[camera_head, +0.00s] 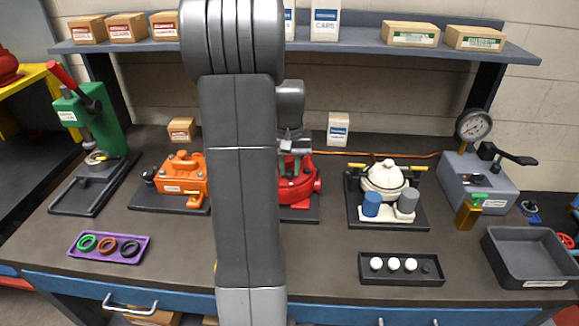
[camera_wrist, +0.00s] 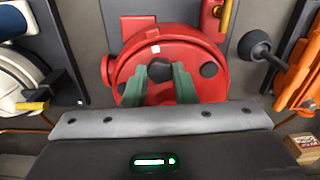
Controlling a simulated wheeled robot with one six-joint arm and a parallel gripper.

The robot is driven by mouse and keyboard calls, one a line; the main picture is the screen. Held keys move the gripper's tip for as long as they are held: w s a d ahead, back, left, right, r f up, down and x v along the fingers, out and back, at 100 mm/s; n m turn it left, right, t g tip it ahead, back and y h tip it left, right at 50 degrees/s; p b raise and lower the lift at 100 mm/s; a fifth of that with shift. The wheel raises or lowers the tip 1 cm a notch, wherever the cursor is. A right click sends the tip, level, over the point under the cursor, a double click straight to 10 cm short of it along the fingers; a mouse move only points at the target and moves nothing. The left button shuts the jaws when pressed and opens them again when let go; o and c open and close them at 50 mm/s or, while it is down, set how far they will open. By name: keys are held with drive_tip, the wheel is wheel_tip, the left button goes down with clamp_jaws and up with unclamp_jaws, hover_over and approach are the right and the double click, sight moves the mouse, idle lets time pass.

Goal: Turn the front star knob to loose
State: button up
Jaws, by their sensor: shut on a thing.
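The red motor (camera_wrist: 125,68) fills the middle of the wrist view, with a small white mark on its round face. A black star knob (camera_wrist: 160,70) sits on that face, between the dark green fingers of my gripper (camera_wrist: 159,76). My gripper is shut on this knob. A second dark knob (camera_wrist: 209,70) is on the same face, to the right and apart from the fingers. In the head view the red motor (camera_head: 298,187) shows partly behind my arm, with my gripper at its top. The star knobs cannot be made out there.
The orange motor (camera_head: 182,182) and the white motor (camera_head: 384,178) stand on either side of the red one. A black tray of white caps (camera_head: 402,281), a purple ring tray (camera_head: 78,257) and a grey bin (camera_head: 522,278) lie towards the front. A shelf (camera_head: 365,42) runs above.

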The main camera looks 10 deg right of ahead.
drive_tip(key=n, duration=0.7)
drive_tip(key=shift+s+f, duration=0.15)
drive_tip(key=shift+f, duration=0.05)
drive_tip(key=n, duration=0.7)
drive_tip(key=shift+n, duration=0.3)
drive_tip(key=n, duration=0.3)
drive_tip(key=shift+n, duration=0.3)
drive_tip(key=n, duration=0.3)
drive_tip(key=shift+f+n, duration=0.1)
drive_tip(key=shift+n, duration=0.3)
drive_tip(key=n, duration=0.3)
drive_tip(key=shift+n, duration=2)
